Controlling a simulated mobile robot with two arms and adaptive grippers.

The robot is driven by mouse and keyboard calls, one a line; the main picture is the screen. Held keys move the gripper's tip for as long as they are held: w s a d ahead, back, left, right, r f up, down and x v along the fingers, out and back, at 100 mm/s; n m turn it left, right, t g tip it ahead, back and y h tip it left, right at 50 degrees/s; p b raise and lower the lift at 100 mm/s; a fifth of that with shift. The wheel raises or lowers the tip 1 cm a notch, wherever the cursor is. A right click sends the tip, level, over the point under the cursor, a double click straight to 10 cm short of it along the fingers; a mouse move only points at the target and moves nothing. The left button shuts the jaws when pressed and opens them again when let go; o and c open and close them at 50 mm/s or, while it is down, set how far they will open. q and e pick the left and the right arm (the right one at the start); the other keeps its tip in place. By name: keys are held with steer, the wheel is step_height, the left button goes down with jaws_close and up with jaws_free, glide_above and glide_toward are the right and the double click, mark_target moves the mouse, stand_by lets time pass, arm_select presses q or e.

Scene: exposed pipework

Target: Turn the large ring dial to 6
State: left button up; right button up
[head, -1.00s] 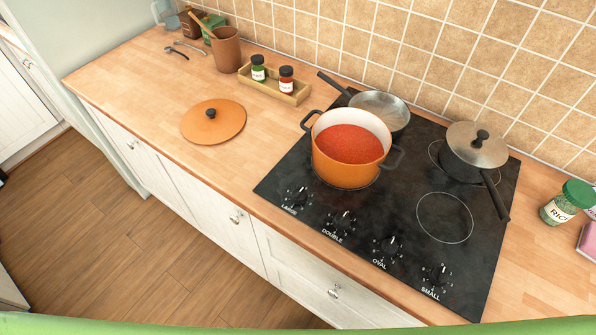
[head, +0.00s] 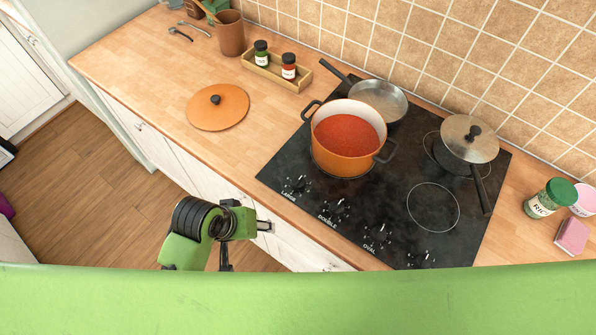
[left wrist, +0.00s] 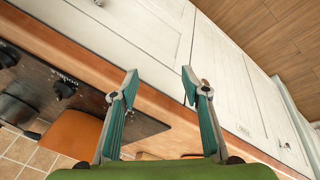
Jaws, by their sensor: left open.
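The dial labelled LARGE (head: 297,184) is the leftmost of the row of black knobs along the front of the black cooktop (head: 405,205). Its pointer setting is too small to read. My left gripper (head: 264,226) is in front of the cabinet fronts, left of and apart from that dial. In the left wrist view my left gripper (left wrist: 160,74) shows two spread teal-padded fingers with nothing between them. A labelled knob (left wrist: 65,88) shows left of the fingers there; I cannot surely tell which one. My right gripper is not in view.
An orange pot of red sauce (head: 347,140) stands behind the LARGE dial. A pan (head: 378,98) and a lidded dark pot (head: 468,140) are farther back. An orange lid (head: 217,108) lies on the counter (head: 150,75).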

arm_select(q)
steer(key=w+d+r, duration=0.1)
steer(key=d+r, duration=0.1)
steer(key=d, duration=0.1)
steer(key=w+d+r+n+g+h, duration=0.1)
steer(key=w+d+r, duration=0.1)
steer(key=d+r, duration=0.1)
steer(key=w+d+r+n, duration=0.1)
steer(key=d+r, duration=0.2)
steer(key=d, duration=0.1)
steer(key=shift+w+d+r, duration=0.15)
steer(key=shift+w, duration=0.2)
step_height(320, 180, up, 2)
steer(key=w+d+r+n+g, duration=0.1)
steer(key=w+d+n, duration=0.1)
steer(key=d, duration=0.1)
step_height(320, 180, up, 4)
steer(key=n+g+y+p, duration=0.1)
steer(key=n+y, duration=0.3)
steer(key=n, duration=0.2)
glide_above(298, 180)
step_height(298, 180, down, 13)
steer(key=p, duration=0.3)
steer(key=shift+c, duration=0.2)
steer(key=c, duration=1)
